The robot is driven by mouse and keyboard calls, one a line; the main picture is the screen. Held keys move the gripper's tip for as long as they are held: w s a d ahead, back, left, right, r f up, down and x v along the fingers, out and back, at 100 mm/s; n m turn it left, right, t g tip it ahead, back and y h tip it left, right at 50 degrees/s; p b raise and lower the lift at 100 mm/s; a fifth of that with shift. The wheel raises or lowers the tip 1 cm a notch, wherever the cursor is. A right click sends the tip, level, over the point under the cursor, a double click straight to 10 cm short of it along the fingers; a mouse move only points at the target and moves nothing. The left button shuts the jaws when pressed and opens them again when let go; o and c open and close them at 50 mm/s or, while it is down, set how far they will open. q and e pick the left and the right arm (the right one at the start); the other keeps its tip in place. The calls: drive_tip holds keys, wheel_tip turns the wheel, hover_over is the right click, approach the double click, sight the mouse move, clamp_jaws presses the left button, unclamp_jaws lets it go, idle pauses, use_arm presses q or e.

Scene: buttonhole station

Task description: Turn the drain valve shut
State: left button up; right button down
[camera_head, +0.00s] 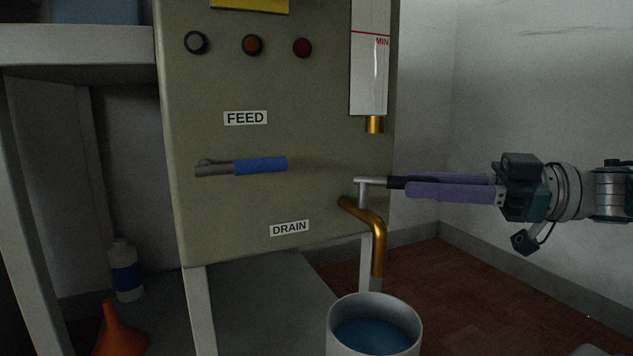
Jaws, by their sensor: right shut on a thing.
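The drain valve (361,196) is on the lower right of the panel, beside the DRAIN label (289,228). It has a grey stem, a lever pointing right, and a curved brass spout (378,243). My right gripper (408,187) comes in from the right, its purple fingers shut on the dark end of the drain lever (371,181). The fingers hide part of that lever. A bucket (374,307) with blue liquid stands below the spout. I see no clear stream between them. My left gripper is not in view.
The feed lever (260,166) with a blue grip lies horizontal under the FEED label (245,118). A sight gauge (369,75) hangs at the panel's upper right. An orange funnel (117,334) and a bottle (126,272) are at lower left.

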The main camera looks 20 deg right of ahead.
drive_tip(key=c, duration=0.8)
unclamp_jaws()
drive_tip(key=shift+v, duration=4.9)
